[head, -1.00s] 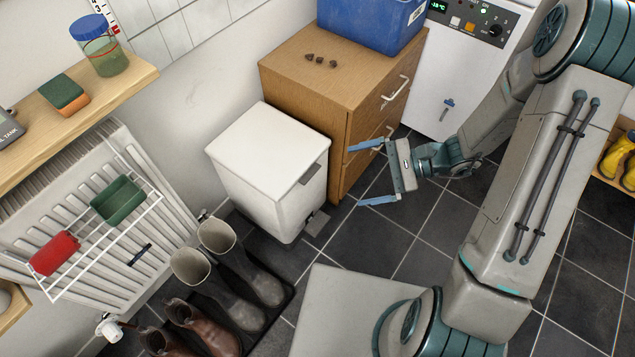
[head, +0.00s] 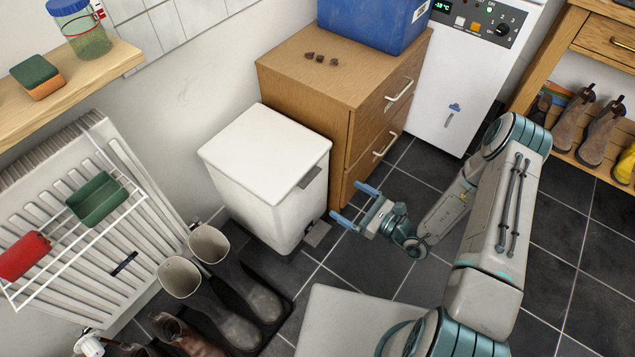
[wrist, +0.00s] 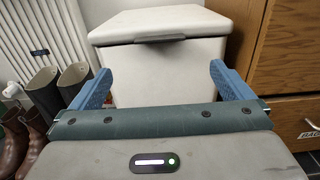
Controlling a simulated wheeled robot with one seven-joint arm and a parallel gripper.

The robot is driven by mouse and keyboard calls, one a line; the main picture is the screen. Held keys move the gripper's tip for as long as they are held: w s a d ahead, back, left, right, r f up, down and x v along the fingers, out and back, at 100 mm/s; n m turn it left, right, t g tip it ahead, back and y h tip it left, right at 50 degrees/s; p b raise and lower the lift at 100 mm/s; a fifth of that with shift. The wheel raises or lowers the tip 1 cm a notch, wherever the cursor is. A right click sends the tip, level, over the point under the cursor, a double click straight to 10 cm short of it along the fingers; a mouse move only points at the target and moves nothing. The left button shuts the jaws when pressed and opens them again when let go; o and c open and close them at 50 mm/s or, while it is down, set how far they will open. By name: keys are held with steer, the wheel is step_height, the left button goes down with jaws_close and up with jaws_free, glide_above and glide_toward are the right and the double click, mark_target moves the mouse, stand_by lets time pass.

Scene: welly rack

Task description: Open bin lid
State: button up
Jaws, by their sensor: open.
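The white bin (head: 262,200) stands against the wall beside the wooden drawer unit. Its white lid (head: 265,152) is shut, with a grey handle tab (head: 310,176) at the front edge and a grey pedal (head: 317,234) at its foot.
The wooden drawer unit (head: 340,110) stands right of the bin, with a blue crate (head: 375,22) on top. Grey wellies (head: 235,285) stand left of the bin by the radiator (head: 80,230). A white appliance (head: 455,80) is behind. Dark floor tiles (head: 400,190) are clear around my gripper.

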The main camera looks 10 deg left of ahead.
mark_target(313, 179)
steer(key=b+x, duration=0.1)
steer(key=x, duration=1)
steer(key=shift+w+a, duration=0.1)
steer(key=shift+a, duration=0.3)
steer(key=shift+c, duration=0.3)
